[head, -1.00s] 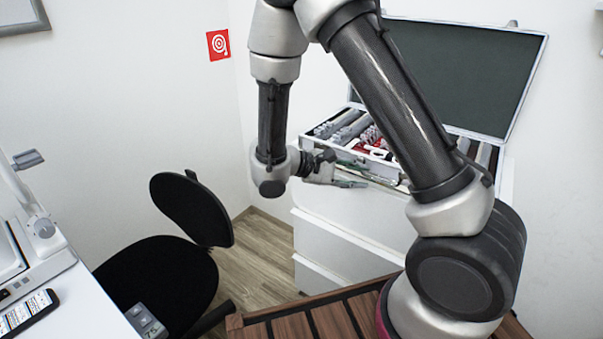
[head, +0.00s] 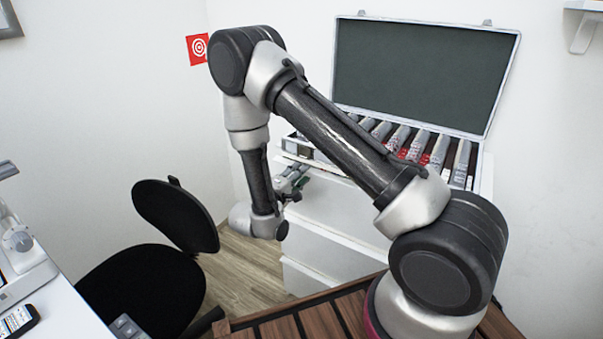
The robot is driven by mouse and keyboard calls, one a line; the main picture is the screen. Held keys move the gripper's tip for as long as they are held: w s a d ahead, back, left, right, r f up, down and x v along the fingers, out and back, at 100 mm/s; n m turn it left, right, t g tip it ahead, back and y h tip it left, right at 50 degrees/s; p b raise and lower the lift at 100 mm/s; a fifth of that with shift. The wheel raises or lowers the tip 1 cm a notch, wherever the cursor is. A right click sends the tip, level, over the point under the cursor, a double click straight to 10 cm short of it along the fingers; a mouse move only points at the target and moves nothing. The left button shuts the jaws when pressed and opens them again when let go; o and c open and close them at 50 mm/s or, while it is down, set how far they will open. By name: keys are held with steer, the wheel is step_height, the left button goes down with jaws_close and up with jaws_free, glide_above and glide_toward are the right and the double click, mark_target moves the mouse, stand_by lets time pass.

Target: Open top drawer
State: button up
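A white drawer cabinet (head: 335,251) stands against the back wall, partly hidden behind my arm. Its top drawer front (head: 331,208) is the upper white panel, above a ledge-like line. My arm covers part of it, and I cannot tell whether it is fully closed. My gripper (head: 297,180) is at the upper left of this front, close to it in the picture. It is small and partly hidden by my wrist, so I cannot see whether its fingers are apart or whether it touches the drawer.
An open case (head: 427,76) with rows of lenses sits on the cabinet. A black chair (head: 172,214) stands left of the cabinet, near my wrist. A white table (head: 62,309) with a device is at left. A wooden slatted surface (head: 325,318) lies in front.

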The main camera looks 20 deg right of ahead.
steer(key=shift+x, duration=0.8)
jaws_close()
